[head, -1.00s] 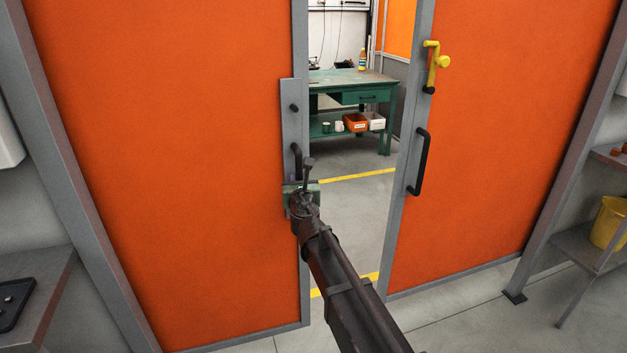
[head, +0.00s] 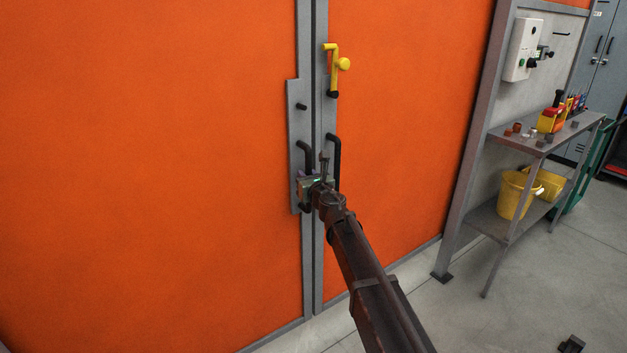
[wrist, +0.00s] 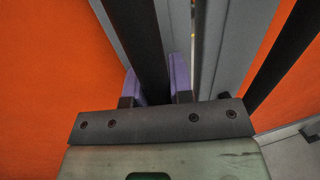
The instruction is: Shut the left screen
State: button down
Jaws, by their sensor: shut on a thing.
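The left screen (head: 160,170) is an orange panel with a grey edge frame. Its edge stands right beside the edge of the right screen (head: 410,120), with only a thin dark line between them in the head view. My gripper (head: 309,190) is at the left screen's black handle (head: 303,152). In the wrist view the purple fingers of my gripper (wrist: 158,85) stand on both sides of the dark handle bar (wrist: 143,40), shut on it. A narrow slit between the two frames shows in the wrist view. The lower part of the handle is partly hidden by my gripper.
The right screen has its own black handle (head: 336,160) close to the right of my gripper, and a yellow latch (head: 334,68) above. A metal shelf (head: 480,215) with yellow buckets (head: 512,192) stands at the right.

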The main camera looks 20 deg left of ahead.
jog(key=shift+w+d, duration=0.2)
jog(key=shift+w, duration=0.15)
jog(key=shift+r, duration=0.1)
jog(key=c, duration=1.3)
grip_release()
jog(key=shift+w+d, duration=0.1)
jog(key=shift+w, duration=0.05)
jog(key=v, duration=1)
jog(key=shift+s+d, duration=0.2)
jog(key=shift+s, duration=0.15)
